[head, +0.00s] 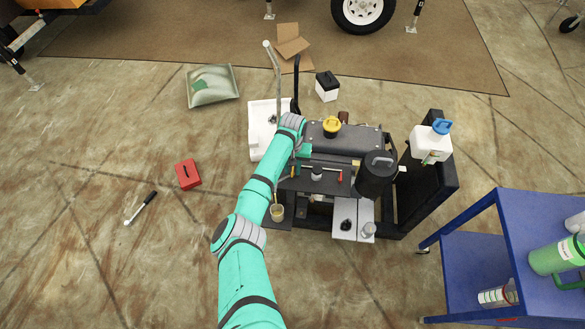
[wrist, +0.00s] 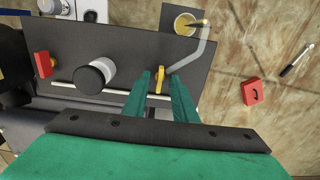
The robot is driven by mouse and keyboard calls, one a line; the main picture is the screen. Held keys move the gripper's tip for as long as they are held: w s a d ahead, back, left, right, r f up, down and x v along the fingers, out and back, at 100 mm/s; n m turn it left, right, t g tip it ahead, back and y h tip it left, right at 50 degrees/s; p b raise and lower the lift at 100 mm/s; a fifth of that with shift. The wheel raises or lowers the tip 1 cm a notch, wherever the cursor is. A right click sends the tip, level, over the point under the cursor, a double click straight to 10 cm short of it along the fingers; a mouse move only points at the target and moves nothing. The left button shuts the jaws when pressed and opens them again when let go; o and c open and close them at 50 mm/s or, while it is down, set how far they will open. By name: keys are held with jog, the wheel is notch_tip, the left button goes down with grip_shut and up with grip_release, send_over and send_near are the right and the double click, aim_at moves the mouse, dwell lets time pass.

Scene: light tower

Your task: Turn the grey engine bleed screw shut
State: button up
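My gripper (wrist: 160,78) is open, with its teal fingers on either side of a small upright yellow handle (wrist: 160,80) on the dark panel. Small gaps seem to show beside the handle; contact is unclear. A bent grey tube (wrist: 192,62) runs from beside the handle towards a cup (wrist: 187,24) holding yellowish liquid. No separate grey screw can be made out for sure. In the head view my gripper (head: 302,152) is over the panel's left part, partly hidden by my arm.
A red handle (wrist: 43,64) stands at the panel's left. In the head view, a black canister (head: 376,174) and a yellow cap (head: 332,125) are on the machine. A blue cart (head: 470,255) stands right. Open floor lies left, with a red box (head: 188,174).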

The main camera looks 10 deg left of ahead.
grip_shut()
jog(key=shift+m, duration=0.4)
jog(key=m, duration=0.2)
jog(key=shift+m, duration=0.4)
jog(key=m, duration=0.9)
jog(key=shift+m, duration=2.7)
jog(key=shift+r, duration=0.1)
